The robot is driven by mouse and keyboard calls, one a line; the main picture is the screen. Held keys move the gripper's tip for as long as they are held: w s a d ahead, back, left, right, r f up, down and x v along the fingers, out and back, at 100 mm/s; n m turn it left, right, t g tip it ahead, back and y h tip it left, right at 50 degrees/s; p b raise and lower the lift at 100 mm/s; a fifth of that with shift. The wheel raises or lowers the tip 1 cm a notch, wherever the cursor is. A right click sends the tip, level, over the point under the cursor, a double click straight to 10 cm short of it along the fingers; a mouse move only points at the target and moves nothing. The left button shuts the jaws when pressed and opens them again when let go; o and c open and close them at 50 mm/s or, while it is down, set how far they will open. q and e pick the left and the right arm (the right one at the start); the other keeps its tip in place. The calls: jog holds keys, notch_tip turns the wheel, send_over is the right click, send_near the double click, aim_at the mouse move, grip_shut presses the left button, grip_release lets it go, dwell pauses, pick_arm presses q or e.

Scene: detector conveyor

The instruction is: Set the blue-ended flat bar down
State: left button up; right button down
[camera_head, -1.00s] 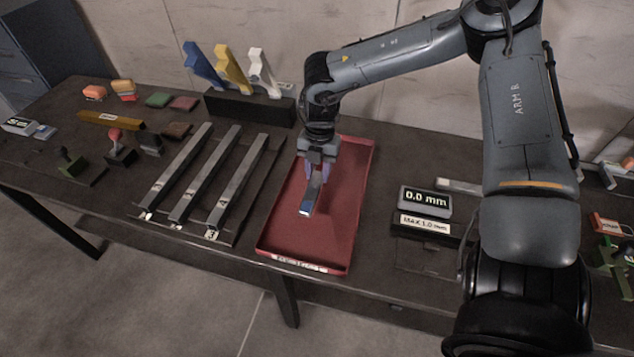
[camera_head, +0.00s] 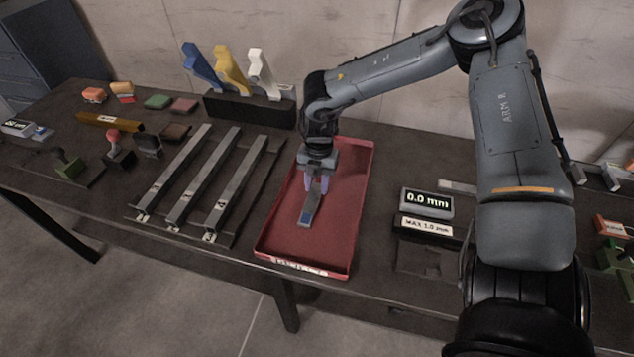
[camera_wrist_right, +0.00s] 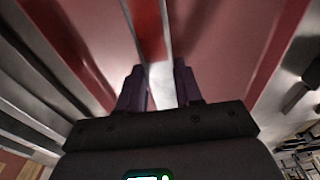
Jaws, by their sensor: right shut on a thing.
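The blue-ended flat bar (camera_head: 309,207) is grey with a blue patch at its near end. My right gripper (camera_head: 317,184) is shut on it, low over the red tray (camera_head: 340,225). The bar lies lengthwise along the tray, inside its walls. I cannot tell whether its underside touches the tray floor. In the right wrist view, the bar (camera_wrist_right: 161,78) runs between the two purple fingers of the right gripper (camera_wrist_right: 160,88), with red tray floor on both sides. My left gripper is not in view.
Several grey bars (camera_head: 203,178) lie on a rack left of the tray. A display reading 0.0 mm (camera_head: 427,202) stands right of the tray. Blue, yellow and white upright pieces (camera_head: 229,70) stand in a dark block behind. The tray floor around the bar is clear.

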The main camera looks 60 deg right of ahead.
aim_at(318, 183)
jog(key=c, duration=1.2)
grip_release()
jog(key=shift+f, duration=0.2)
jog(key=o, duration=0.4)
jog(key=shift+r, duration=0.1)
jog(key=shift+o, duration=0.2)
jog(key=shift+r, duration=0.1)
jog(key=shift+r, duration=0.25)
notch_tip(318, 183, up, 12)
jog(key=d+p, duration=0.1)
jog(key=p, duration=0.2)
jog(key=shift+w+d+f, duration=0.15)
jog(key=shift+d+f, duration=0.1)
